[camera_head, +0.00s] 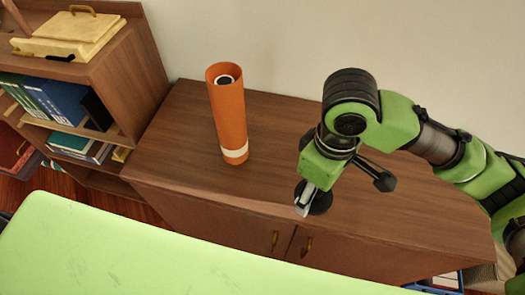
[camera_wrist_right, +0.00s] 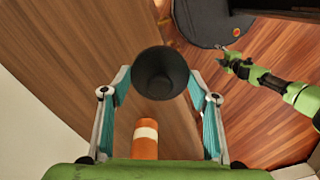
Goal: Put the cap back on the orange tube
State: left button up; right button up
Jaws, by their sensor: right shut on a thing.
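The orange tube (camera_head: 229,115) stands upright on the wooden cabinet, left of my right gripper. Its top is open, with something dark inside, and a white band circles it near the base. In the right wrist view the tube (camera_wrist_right: 145,140) shows its banded part; my gripper body hides the rest. My right gripper (camera_head: 310,202) is shut on the black cap (camera_wrist_right: 160,73), a round hollow cup between the fingertips. The cap (camera_head: 322,200) is near the cabinet's front edge, apart from the tube. My left gripper (camera_wrist_right: 229,58) shows small in the wrist view, its jaws unclear.
The wooden cabinet top (camera_head: 185,140) is otherwise clear, with a wall behind it. A bookshelf (camera_head: 140,75) at the left holds several books (camera_head: 60,100) and a yellowish box (camera_head: 70,35) on top. Two door handles (camera_head: 307,246) are on the cabinet front.

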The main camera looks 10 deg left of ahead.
jog(key=w+d+r+m, duration=0.2)
jog(key=d+r+m, duration=0.1)
jog(key=d+m, duration=0.9)
jog(key=d, duration=0.3)
jog(key=shift+w+d+m, duration=0.2)
jog(key=shift+d+m, duration=0.1)
jog(key=shift+d, duration=0.05)
